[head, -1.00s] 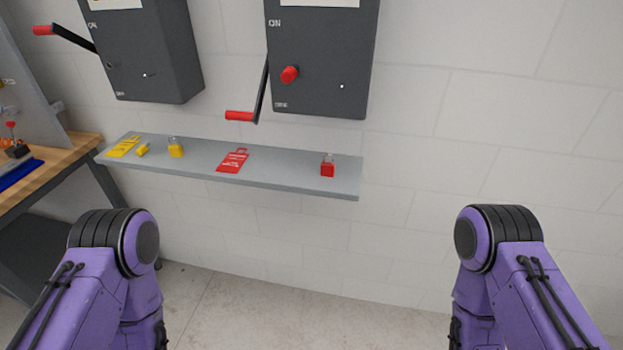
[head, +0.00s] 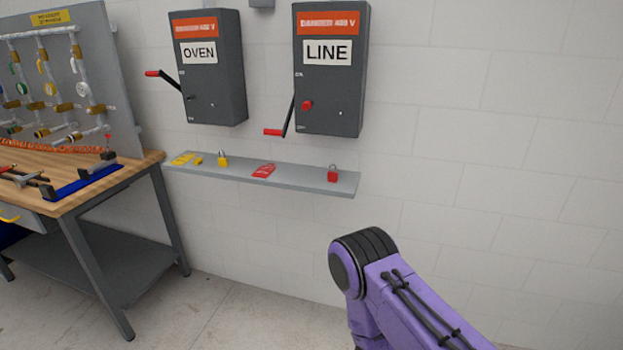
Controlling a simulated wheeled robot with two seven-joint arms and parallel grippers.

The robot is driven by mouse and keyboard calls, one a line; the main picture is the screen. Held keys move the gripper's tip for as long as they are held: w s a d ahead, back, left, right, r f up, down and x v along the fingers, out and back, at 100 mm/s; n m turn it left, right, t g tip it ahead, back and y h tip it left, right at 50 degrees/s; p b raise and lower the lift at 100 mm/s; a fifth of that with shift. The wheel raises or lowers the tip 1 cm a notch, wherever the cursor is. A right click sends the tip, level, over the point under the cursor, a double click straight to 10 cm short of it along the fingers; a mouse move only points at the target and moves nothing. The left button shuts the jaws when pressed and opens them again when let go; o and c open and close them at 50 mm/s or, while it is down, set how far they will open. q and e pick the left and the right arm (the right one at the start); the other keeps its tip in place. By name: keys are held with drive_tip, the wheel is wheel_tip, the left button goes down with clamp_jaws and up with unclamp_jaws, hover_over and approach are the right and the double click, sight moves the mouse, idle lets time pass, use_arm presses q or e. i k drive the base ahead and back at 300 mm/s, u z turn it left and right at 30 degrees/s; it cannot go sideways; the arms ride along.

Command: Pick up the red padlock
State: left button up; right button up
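The red padlock (head: 332,175) stands upright near the right end of the grey wall shelf (head: 300,182), with its shackle up. Nothing is touching it except the shelf. One purple arm of mine shows at the lower right, below and to the right of the shelf, apart from the padlock. Its gripper is out of the picture. My other arm and its gripper are not in view.
On the shelf are a red tag (head: 264,170), a yellow padlock (head: 222,159) and a yellow tag (head: 183,159). The LINE box (head: 331,80) and OVEN box (head: 211,75) hang above. A wooden workbench (head: 120,178) stands at left. Floor below the shelf is clear.

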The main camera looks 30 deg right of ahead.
sight(332, 177)
drive_tip(key=u, duration=0.35)
drive_tip(key=i, duration=1.55)
drive_tip(key=z, duration=0.85)
